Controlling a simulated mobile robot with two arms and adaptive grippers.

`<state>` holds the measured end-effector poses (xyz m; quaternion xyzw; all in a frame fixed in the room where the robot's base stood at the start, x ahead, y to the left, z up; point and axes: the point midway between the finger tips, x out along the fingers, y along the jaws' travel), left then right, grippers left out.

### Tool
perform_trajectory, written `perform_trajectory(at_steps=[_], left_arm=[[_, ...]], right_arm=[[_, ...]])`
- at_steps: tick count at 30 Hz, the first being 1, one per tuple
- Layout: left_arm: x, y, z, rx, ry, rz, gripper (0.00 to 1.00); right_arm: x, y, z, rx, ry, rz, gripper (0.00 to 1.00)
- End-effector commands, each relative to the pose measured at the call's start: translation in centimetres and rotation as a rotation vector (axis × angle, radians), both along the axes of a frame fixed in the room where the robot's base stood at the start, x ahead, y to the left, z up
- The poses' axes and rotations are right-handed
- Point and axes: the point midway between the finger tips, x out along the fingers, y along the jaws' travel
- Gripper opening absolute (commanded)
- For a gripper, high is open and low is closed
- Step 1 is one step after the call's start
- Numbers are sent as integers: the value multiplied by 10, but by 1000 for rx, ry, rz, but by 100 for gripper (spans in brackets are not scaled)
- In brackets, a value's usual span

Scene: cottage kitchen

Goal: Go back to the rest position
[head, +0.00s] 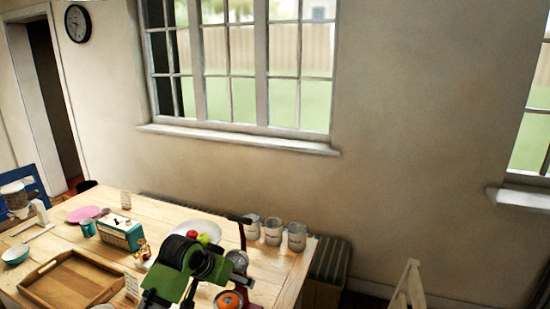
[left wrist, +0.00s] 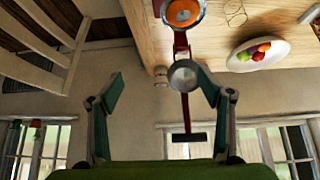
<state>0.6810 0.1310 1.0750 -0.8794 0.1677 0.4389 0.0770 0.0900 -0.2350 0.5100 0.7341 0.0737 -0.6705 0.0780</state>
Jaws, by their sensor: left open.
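My left arm, green and black, rises from the bottom of the head view over the table's front right part. Its gripper is not clear there. In the left wrist view my left gripper (left wrist: 160,76) is open, its two fingers wide apart with nothing held. A red-framed press (left wrist: 183,75) with silver cups shows between the fingers in that view, apparently beyond them; the distance is hard to tell. My right gripper is in neither view.
The wooden table (head: 150,218) holds a tray (head: 75,284), a teal box (head: 120,232), a white fruit bowl (head: 212,228) and three canisters (head: 273,231). The wall and window are behind.

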Motion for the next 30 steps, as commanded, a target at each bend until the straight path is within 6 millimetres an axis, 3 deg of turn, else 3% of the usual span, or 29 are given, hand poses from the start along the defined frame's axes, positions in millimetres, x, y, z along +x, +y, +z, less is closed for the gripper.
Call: perform_trajectory(at_steps=[1,6,13,18,21,30], left_arm=[[-23,-2,-23,1,22,-1,72],[-92,1,-78,11,80,14,72],[-194,16,-127,33,156,57,72],[-271,33,-145,56,213,105,72],[-305,42,-147,73,239,130,72],[-376,65,-143,115,296,185,72]], right_arm=[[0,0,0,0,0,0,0],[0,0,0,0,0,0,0],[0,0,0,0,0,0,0],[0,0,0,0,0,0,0],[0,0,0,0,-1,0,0],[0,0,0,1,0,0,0]])
